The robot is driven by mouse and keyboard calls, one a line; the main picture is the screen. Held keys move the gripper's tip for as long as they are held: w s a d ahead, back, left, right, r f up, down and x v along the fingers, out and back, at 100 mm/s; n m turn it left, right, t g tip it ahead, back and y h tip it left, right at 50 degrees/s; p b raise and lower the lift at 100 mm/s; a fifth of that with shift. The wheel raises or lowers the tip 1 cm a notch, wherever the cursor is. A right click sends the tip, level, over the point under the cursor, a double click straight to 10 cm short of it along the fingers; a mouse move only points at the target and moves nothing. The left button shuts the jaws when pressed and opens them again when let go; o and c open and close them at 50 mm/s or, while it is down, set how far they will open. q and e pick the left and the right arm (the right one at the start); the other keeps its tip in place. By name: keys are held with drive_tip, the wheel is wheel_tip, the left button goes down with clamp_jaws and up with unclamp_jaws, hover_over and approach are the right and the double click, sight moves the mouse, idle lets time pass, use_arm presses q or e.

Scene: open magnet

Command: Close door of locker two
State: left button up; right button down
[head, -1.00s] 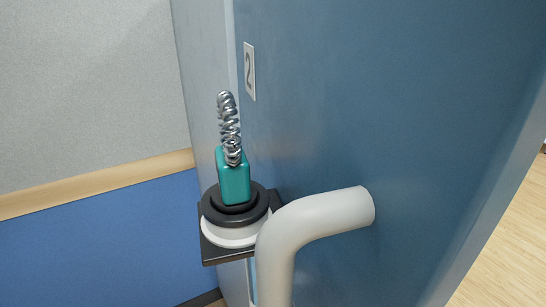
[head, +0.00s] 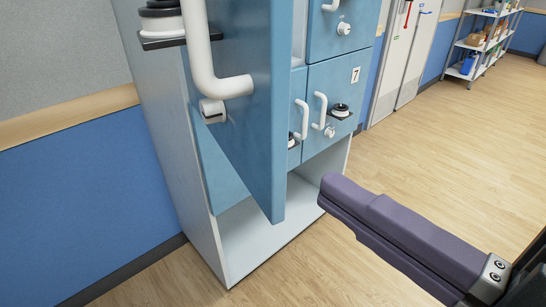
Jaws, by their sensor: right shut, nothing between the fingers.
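The blue locker door (head: 252,130) stands swung open, its lower edge hanging above the open bottom space of the locker. A white bent handle (head: 200,60) and a dark and white round lock fitting (head: 163,18) are on its face. The number on this door is out of the frame now. My right gripper (head: 331,191) is shut and empty, with purple fingers, at the lower right. Its tips appear to the right of the door's lower end, with a gap between them in the picture. My left gripper is not in view.
Closed doors of the same locker, one marked 7 (head: 333,98), have white handles and lock fittings behind the open door. A white cabinet (head: 399,60) and a shelf rack (head: 480,42) stand farther back. The wooden floor (head: 450,150) at right is clear.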

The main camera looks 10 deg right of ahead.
sight(276, 159)
drive_tip(key=w+a+n+g+y+p, duration=0.1)
drive_tip(key=w+a+n+y+p, duration=0.15)
drive_tip(key=w+a, duration=0.45)
drive_tip(key=shift+s+d+f+h, duration=0.1)
drive_tip(key=shift+d+f+h, duration=0.1)
drive_tip(key=shift+d, duration=0.35)
drive_tip(key=shift+s+d+f+h, duration=0.1)
drive_tip(key=shift+d+h, duration=0.05)
drive_tip(key=shift+d, duration=0.4)
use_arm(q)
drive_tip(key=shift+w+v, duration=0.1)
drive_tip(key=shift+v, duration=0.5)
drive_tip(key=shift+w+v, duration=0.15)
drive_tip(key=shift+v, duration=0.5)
use_arm(e)
drive_tip(key=shift+d, duration=0.15)
